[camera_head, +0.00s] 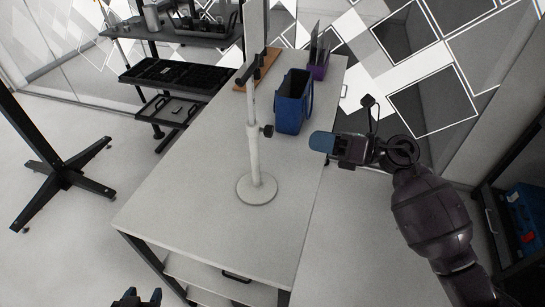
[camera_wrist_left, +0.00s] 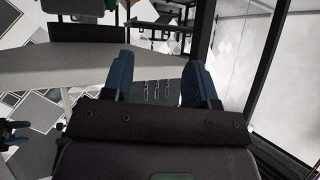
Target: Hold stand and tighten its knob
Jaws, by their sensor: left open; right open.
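A white stand (camera_head: 254,150) with a round base stands upright on the light grey table. Its dark knob (camera_head: 267,131) sticks out to the right of the pole, about halfway up. My left gripper (camera_head: 138,296) shows only its tips at the bottom edge of the head view, in front of and apart from the table. In the left wrist view its two blue fingers (camera_wrist_left: 158,85) are spread with nothing between them. My right gripper (camera_head: 322,142) is to the right of the stand, over the table's right edge, apart from the knob. Its fingers overlap in this view.
The table (camera_head: 190,190) is clear around the stand's base. A blue bag (camera_head: 291,103) stands behind the knob, with a purple box (camera_head: 318,68) and a wooden board (camera_head: 262,68) further back. A black shelf cart (camera_head: 175,75) is at the back left. A black stand foot (camera_head: 62,172) is on the floor at left.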

